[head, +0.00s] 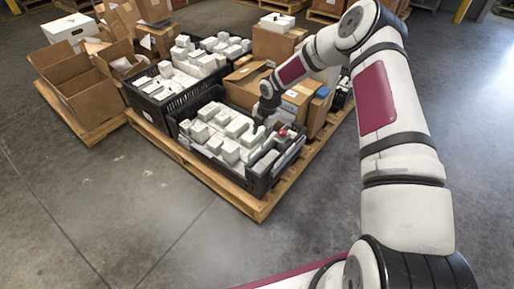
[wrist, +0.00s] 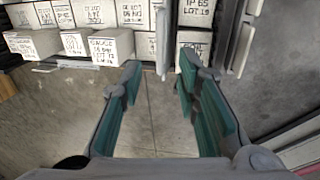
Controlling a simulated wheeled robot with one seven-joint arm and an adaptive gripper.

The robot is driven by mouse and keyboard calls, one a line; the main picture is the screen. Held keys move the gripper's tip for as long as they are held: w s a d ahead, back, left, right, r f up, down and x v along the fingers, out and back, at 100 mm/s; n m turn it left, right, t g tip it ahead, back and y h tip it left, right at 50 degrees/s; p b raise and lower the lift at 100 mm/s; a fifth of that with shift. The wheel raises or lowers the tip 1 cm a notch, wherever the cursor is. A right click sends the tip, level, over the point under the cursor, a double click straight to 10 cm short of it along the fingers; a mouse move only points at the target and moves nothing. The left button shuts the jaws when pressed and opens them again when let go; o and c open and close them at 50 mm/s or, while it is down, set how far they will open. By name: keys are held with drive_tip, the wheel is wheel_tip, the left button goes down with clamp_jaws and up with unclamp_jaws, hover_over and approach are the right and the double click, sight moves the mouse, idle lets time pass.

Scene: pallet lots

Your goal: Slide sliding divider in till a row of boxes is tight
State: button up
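A black crate (head: 228,177) full of white boxes (head: 231,151) stands at the front corner of a wooden pallet. In the wrist view, white boxes (wrist: 102,50) with printed lot labels stand in rows at the top. A thin pale upright plate (wrist: 162,42), which looks like the sliding divider, stands between these boxes and another white box (wrist: 194,40) to the right. My gripper (wrist: 160,72) is open, its fingertips on either side of the plate's lower end in the picture. I cannot tell whether they touch it. In the head view my gripper (head: 259,128) is low over the crate's right part, small and partly hidden.
A second black crate (head: 172,102) of white boxes stands behind. Cardboard boxes (head: 298,103) stand close to my arm on the same pallet. A small red item (head: 282,132) shows near my gripper. An open carton (head: 88,92) is at left. The concrete floor in front is clear.

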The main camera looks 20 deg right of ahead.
sight(257, 148)
drive_tip(key=f+b, duration=0.1)
drive_tip(key=f, duration=0.1)
drive_tip(key=w+f, duration=0.1)
drive_tip(key=f, duration=0.2)
drive_tip(key=a+f+b, duration=0.1)
drive_tip(key=f, duration=0.2)
drive_tip(key=shift+w+b, duration=0.15)
drive_tip(key=shift+b, duration=0.2)
clamp_jaws()
